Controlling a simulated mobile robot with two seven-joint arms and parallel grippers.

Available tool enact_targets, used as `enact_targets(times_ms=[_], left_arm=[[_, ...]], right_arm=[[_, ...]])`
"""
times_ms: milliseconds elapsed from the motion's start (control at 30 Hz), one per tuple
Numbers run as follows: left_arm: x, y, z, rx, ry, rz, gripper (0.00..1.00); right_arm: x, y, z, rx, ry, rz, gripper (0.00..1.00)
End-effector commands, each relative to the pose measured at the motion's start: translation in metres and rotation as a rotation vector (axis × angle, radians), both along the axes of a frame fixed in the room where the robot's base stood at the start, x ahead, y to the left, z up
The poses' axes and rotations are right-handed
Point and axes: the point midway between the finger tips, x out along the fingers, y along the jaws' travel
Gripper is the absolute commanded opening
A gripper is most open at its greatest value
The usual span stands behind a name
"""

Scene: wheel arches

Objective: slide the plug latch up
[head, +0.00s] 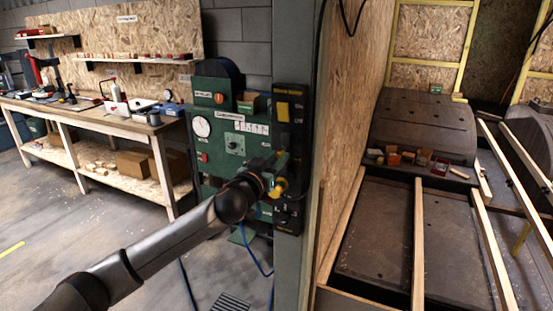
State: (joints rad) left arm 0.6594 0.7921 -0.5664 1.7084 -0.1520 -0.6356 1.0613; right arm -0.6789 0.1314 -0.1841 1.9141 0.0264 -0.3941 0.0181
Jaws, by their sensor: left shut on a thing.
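My left arm reaches from the lower left to the green machine panel (205,148). My left gripper (277,178) is at the panel's right side, in front of a dark upright strip (290,135). It is shut on a small yellow part there, which looks like the plug latch (279,189). The gripper hides much of this part, so I cannot tell how far up the latch stands. A yellow switch or label (283,112) sits higher on the same strip. My right gripper is not in view.
A grey post (311,130) and a chipboard wall (352,110) stand just right of the panel. A blue cable (252,252) hangs below it. A wooden workbench (90,112) is at the left. A wheel arch (425,125) and timber battens (418,245) fill the right side.

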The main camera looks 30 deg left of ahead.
Motion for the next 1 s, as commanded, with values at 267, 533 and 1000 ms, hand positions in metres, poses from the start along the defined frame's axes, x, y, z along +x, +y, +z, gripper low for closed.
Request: enact_targets(times_ms=[267, 533, 1000], left_arm=[[0.0, 0.0, 0.017, -0.003, 0.0, 0.001, 0.0], [0.0, 0.001, 0.031, 0.0, -0.003, 0.001, 0.0], [0.0, 0.0, 0.03, 0.0, -0.002, 0.0, 0.58]], right_arm=[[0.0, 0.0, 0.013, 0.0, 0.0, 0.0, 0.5], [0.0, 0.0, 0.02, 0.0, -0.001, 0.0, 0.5], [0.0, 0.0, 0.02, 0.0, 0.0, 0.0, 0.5]])
